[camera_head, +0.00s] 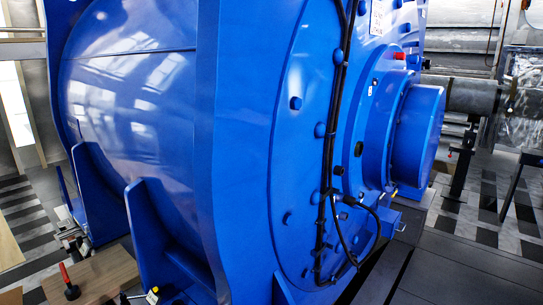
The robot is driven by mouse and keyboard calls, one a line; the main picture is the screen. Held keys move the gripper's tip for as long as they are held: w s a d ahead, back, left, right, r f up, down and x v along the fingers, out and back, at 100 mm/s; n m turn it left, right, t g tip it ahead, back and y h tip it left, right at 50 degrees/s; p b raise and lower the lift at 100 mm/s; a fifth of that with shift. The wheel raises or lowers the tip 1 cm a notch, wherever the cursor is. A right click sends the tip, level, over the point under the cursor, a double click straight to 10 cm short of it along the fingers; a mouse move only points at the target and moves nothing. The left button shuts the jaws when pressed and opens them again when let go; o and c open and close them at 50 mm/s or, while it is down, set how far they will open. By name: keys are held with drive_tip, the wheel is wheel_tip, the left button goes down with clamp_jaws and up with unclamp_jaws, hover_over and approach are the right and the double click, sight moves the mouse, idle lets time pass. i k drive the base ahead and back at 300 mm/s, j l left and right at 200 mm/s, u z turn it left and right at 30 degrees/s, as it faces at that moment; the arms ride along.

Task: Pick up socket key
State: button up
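I cannot make out for certain which thing is the socket key. A small tool with a red upright handle and a dark base (70,283) is on a brown wooden surface (108,274) at the lower left. A small white and yellow piece (152,296) shows at the bottom edge, partly cut off, beside the blue motor's foot. My gripper is not in view.
A large blue motor (140,100) fills most of the view, with black cables (335,120) down its face. A grey shaft (470,95) extends right from it, near a dark stand (460,165).

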sight(72, 293)
drive_tip(key=u, duration=1.35)
drive_tip(key=i+j+z, duration=0.15)
drive_tip(key=i+j, duration=0.7)
drive_tip(key=i+j+z, duration=0.15)
drive_tip(key=i+j, duration=0.75)
drive_tip(key=j, duration=0.1)
